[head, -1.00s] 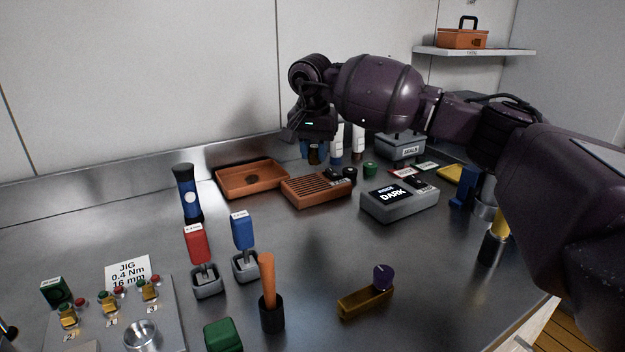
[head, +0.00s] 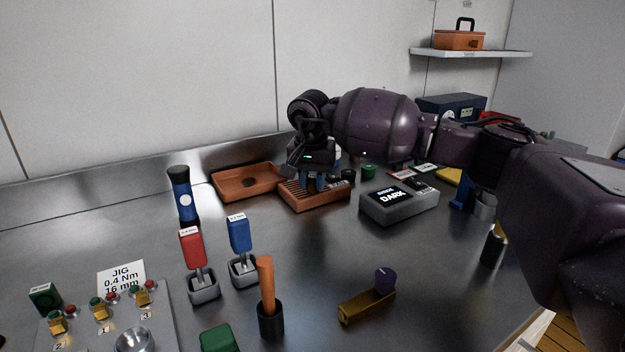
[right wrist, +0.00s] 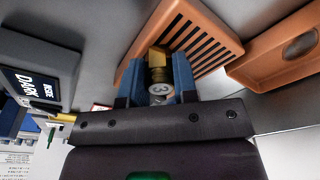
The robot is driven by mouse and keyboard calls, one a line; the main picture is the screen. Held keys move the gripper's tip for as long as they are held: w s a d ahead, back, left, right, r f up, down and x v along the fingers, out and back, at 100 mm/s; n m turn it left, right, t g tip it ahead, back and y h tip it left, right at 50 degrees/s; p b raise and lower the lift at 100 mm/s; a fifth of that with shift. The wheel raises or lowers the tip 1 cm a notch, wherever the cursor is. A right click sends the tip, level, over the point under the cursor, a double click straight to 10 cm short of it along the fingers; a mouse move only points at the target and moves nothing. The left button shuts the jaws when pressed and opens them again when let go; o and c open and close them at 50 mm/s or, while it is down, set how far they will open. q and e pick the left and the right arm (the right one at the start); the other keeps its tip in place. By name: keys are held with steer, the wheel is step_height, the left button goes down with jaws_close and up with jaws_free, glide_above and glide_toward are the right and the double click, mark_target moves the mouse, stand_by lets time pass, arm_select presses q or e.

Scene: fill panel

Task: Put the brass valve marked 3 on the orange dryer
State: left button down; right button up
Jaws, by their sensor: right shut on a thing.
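The orange dryer (head: 318,203) is a slatted box near the back wall. It also shows in the right wrist view (right wrist: 218,32), with dark slots. My right gripper (head: 318,184) is over the dryer, its blue fingers pointing down. It is shut on the brass valve (right wrist: 157,74), whose round grey end reads 3 in the right wrist view. The valve is between the fingers, at the dryer's slatted top; I cannot tell whether it touches. The valve is hidden in the head view. My left gripper is not in view.
An orange tray (head: 247,190) sits left of the dryer, and a grey box reading DARK (head: 398,206) sits right. A jig plate (head: 165,318) with numbered pieces is at lower left. The bench between is partly clear.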

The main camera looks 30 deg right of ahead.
steer(key=o, duration=1)
steer(key=shift+f, duration=0.1)
steer(key=shift+c, duration=0.2)
step_height(320, 180, up, 12)
steer(key=s+a+p, duration=0.1)
steer(key=p, duration=0.1)
steer(key=shift+a, duration=0.2)
steer(key=shift+s, duration=0.1)
